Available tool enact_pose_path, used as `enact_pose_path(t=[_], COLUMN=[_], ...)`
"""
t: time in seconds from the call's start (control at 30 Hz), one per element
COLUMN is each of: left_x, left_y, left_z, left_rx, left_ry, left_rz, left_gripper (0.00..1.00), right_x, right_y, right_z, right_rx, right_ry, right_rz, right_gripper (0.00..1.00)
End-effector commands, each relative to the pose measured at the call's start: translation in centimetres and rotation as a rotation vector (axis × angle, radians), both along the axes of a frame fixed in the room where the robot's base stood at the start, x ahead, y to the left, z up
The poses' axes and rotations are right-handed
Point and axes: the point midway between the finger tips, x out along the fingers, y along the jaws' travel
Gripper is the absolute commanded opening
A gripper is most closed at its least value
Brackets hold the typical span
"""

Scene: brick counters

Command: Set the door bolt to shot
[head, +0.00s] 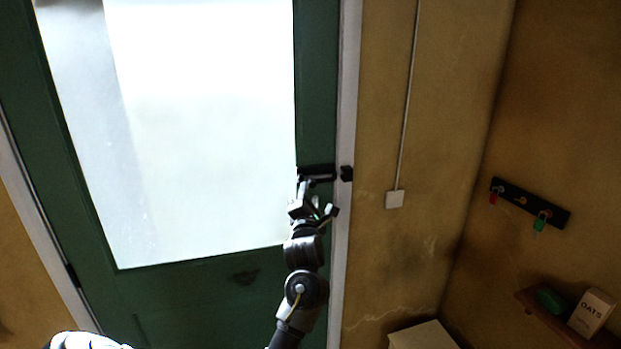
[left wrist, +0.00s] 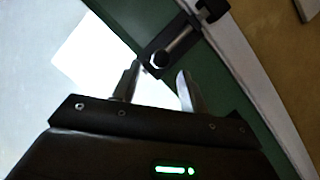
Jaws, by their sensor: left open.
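The door bolt (head: 317,170) is a dark plate on the right edge of a green door (head: 316,90), with its dark keeper (head: 346,173) on the white frame beside it. In the left wrist view the bolt (left wrist: 175,45) has a silver rod pointing toward the keeper (left wrist: 212,8). I cannot tell whether the rod's end sits inside the keeper. My left gripper (head: 306,190) is just below the bolt. In the left wrist view its fingers (left wrist: 159,70) are apart, near the bolt's lower end, with nothing clearly held. My right gripper is out of view.
The door has a large bright glass pane (head: 200,120). A switch box (head: 395,199) with a conduit is on the wall to the right. A key rack (head: 528,201) and a shelf (head: 545,318) with an oats box (head: 592,312) are further right. A pale box top (head: 424,337) stands low.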

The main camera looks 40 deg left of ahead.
Motion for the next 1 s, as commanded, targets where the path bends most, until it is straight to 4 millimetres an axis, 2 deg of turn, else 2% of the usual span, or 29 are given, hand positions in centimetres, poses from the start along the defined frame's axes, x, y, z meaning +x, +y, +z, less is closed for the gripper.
enact_pose_path(t=[0.03,0.3,0.5,0.77,1.0], left_x=[0.8,4.2,5.2,5.2,5.2], left_y=[0.7,3.1,3.8,3.8,3.8], left_z=[0.9,1.5,1.4,1.4,1.4], left_rx=[0.003,0.001,0.0,0.001,0.001], left_ry=[0.003,0.003,0.002,0.001,0.0], left_rz=[0.002,0.001,-0.001,-0.001,-0.001], left_gripper=[0.43,0.43,0.43,0.43,0.13], right_x=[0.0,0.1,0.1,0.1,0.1], right_y=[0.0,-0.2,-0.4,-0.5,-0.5], right_z=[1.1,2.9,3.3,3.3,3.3], right_rx=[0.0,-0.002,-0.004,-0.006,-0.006], right_ry=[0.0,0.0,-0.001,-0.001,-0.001], right_rz=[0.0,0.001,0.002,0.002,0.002], right_gripper=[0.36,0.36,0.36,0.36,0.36])
